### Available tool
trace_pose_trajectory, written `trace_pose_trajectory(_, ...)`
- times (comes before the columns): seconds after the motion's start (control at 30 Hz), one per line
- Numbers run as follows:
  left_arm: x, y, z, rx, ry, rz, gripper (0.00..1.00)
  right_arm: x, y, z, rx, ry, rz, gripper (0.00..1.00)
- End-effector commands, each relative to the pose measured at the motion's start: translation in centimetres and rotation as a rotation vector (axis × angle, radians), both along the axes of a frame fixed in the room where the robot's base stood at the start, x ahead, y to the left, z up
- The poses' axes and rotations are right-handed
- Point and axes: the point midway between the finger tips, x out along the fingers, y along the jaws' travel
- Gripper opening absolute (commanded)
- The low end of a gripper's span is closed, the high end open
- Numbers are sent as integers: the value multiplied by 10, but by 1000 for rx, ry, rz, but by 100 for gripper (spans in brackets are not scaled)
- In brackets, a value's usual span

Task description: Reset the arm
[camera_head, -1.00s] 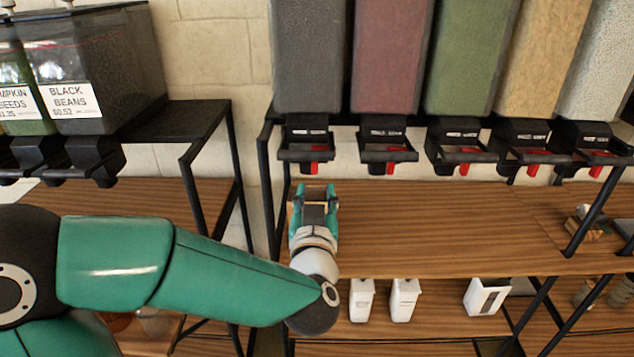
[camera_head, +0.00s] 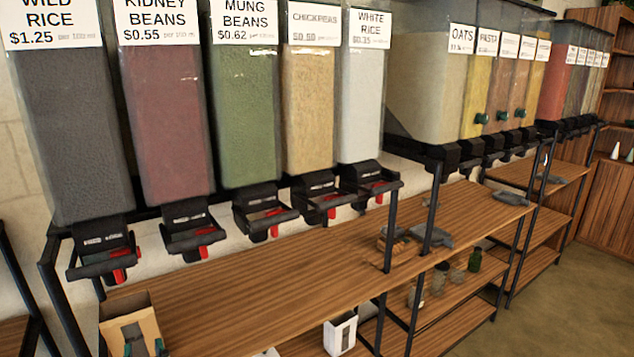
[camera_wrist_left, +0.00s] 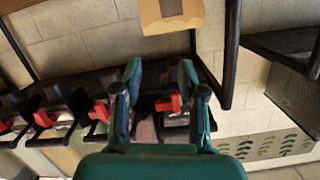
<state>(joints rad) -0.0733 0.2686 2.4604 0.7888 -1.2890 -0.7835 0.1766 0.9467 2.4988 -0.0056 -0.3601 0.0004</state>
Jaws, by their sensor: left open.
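My left gripper (camera_head: 144,348) shows only as green fingertips at the lower left edge of the head view. In the left wrist view its two green fingers (camera_wrist_left: 160,82) are spread apart with nothing between them. A brown cardboard box (camera_head: 128,315) with a dark window stands on the shelf just beyond the fingertips. The box also shows at the top of the left wrist view (camera_wrist_left: 185,22), apart from the fingers. My right gripper is not in view.
Bulk dispensers (camera_head: 162,110) with black spouts and red levers (camera_head: 203,250) hang above the wooden shelf (camera_head: 230,285). Black posts (camera_head: 391,230) stand along the shelf. A white container (camera_head: 340,335) is below. The shelf's middle is mostly bare.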

Motion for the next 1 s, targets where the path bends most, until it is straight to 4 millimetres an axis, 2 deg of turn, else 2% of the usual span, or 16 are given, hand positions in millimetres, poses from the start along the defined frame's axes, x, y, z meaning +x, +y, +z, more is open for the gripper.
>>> trace_pose_trajectory(0.03, 4, -6, -43, -6, 97, -41, 41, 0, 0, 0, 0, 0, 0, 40)
trace_pose_trajectory(0.1, 6, -19, -96, -42, 204, -109, 41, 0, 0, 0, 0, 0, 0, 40)
trace_pose_trajectory(0.17, 3, -33, -139, -94, 291, -169, 41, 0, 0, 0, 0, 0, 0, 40)
trace_pose_trajectory(0.2, -2, -43, -168, -138, 350, -209, 41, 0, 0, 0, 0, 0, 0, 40)
trace_pose_trajectory(0.27, -14, -61, -209, -212, 435, -267, 41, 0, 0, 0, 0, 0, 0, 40)
trace_pose_trajectory(0.3, -24, -74, -235, -268, 495, -304, 41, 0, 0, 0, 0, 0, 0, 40)
trace_pose_trajectory(0.4, -59, -110, -293, -427, 643, -385, 41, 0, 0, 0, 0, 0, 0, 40)
trace_pose_trajectory(0.5, -102, -147, -335, -592, 793, -450, 41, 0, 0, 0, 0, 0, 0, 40)
trace_pose_trajectory(0.6, -144, -181, -356, -744, 933, -501, 41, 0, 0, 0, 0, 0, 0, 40)
trace_pose_trajectory(0.73, -179, -206, -357, -892, 1067, -509, 41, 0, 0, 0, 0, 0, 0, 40)
trace_pose_trajectory(0.83, -193, -210, -357, -956, 1115, -464, 41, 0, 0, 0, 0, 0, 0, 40)
trace_pose_trajectory(1.0, -193, -210, -357, -978, 1112, -434, 41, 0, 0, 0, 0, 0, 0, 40)
